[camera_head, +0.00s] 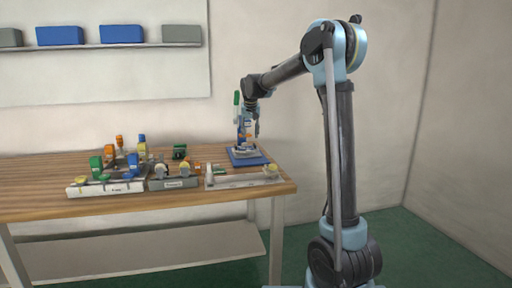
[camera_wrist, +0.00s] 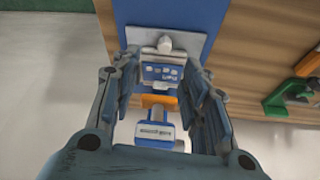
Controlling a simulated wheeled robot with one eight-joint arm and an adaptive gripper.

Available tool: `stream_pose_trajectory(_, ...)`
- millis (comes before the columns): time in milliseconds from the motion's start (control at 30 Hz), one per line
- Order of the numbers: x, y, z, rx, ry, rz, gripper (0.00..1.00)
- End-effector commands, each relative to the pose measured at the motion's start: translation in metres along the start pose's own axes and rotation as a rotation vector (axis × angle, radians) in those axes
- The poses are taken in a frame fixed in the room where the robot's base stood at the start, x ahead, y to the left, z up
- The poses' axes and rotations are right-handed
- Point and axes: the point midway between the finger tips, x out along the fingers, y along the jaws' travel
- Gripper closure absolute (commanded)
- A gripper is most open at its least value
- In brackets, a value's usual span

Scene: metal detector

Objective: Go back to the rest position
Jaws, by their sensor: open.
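My gripper (camera_head: 249,126) hangs from my arm over the right end of the wooden table, pointing down. It is open in the wrist view (camera_wrist: 165,95), with one finger on each side of a blue and white device (camera_wrist: 162,72). The device, with orange and white parts, stands on a blue mat (camera_head: 247,160) with a grey plate under it. The fingers are around the device's upper part; I cannot tell whether they touch it. In the head view the device is partly hidden by the gripper.
Several coloured tools stand in labelled trays on the table (camera_head: 40,196), left of the mat. A wall shelf (camera_head: 110,46) holds blue and grey bins above. A green and black tool (camera_wrist: 288,97) lies right of the device in the wrist view. Floor right of my arm is clear.

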Motion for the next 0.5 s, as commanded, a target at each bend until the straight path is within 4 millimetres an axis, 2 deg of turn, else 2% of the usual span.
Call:
stream_pose_trajectory(167,-0.021,0.035,0.038,0.009,-0.017,0.009,0.59)
stream_pose_trajectory(500,-0.057,0.103,0.136,0.026,-0.055,0.024,0.59)
